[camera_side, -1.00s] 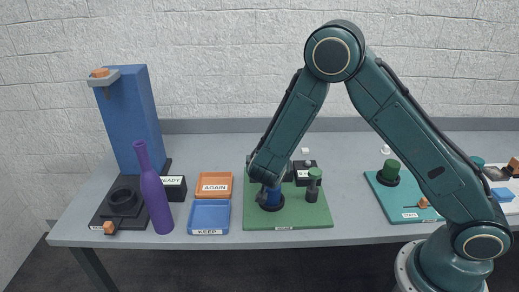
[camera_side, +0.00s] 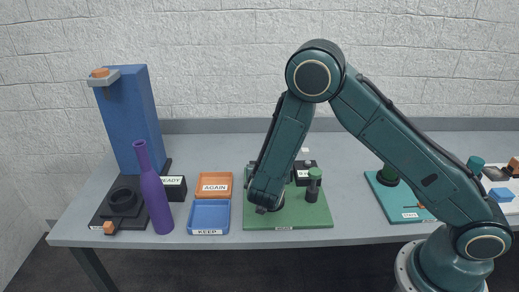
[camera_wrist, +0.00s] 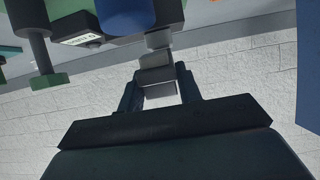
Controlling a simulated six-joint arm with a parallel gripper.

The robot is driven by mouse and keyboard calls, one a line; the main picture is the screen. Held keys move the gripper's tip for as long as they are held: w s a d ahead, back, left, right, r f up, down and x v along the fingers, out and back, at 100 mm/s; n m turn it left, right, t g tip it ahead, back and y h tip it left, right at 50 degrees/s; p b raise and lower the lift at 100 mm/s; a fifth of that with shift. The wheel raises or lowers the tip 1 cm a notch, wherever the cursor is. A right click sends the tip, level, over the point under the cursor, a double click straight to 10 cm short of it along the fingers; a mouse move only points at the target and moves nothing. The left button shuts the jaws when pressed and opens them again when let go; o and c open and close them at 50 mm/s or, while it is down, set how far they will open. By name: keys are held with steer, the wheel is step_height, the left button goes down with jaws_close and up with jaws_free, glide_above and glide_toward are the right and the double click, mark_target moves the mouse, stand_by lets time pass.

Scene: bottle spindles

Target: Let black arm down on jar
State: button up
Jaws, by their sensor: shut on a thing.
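My gripper (camera_side: 264,207) is low over the front left of the green board (camera_side: 290,222) in the side view. In the wrist view, my gripper (camera_wrist: 158,76) is shut on a stepped grey piece (camera_wrist: 157,58). The piece meets a dark bar, seemingly the black arm (camera_wrist: 172,18), at the top of the picture. A round blue part (camera_wrist: 125,14), perhaps the jar, shows beside the bar. Whether the bar touches it I cannot tell. In the side view my wrist hides most of the jar and bar.
A dark post with a green top (camera_side: 314,183) and a black labelled box (camera_side: 305,170) stand on the board's right side. Left are the KEEP tray (camera_side: 209,232), AGAIN tray (camera_side: 214,174), purple bottle (camera_side: 154,192) and blue tower (camera_side: 132,120). A teal board (camera_side: 398,204) lies right.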

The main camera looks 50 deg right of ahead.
steer(key=shift+s+a+f, duration=0.3)
steer(key=shift+s+f, duration=0.05)
steer(key=shift+f, duration=0.25)
steer(key=shift+s+a+f+t+h, duration=0.1)
steer(key=shift+a+f+t+h, duration=0.05)
steer(key=shift+f+t+h, duration=0.15)
steer(key=o, duration=1.7)
steer(key=shift+r, duration=0.1)
steer(key=shift+r, duration=3.45)
